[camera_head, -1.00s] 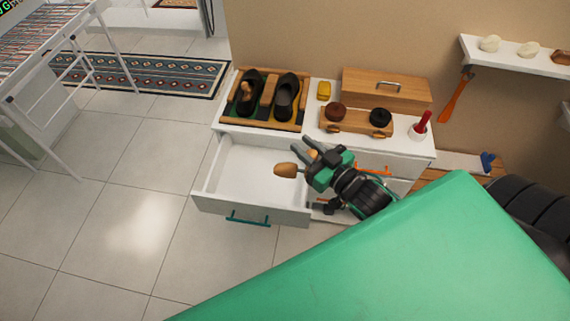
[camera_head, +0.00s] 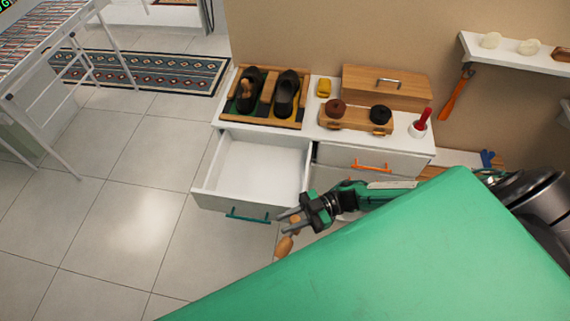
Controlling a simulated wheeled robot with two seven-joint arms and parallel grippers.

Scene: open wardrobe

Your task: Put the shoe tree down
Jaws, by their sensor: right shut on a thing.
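My right gripper (camera_head: 290,221) is shut on a wooden shoe tree (camera_head: 285,245). The shoe tree hangs below the fingers, its rounded end pointing down and left. In the picture it is just below the front right corner of the open white drawer (camera_head: 253,170), which looks empty. Two dark shoes stand in a wooden tray on the cabinet top: the left shoe (camera_head: 248,98) has a light brown wooden piece in it, and the right shoe (camera_head: 286,92) looks empty. My left gripper is not in view.
The white cabinet top (camera_head: 312,122) also carries a yellow block (camera_head: 324,87), a wooden holder (camera_head: 352,121) with two round pieces, a wooden box (camera_head: 385,87) and a cup with a red handle (camera_head: 420,124). A closed drawer with an orange handle (camera_head: 370,166) is beside the open one.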

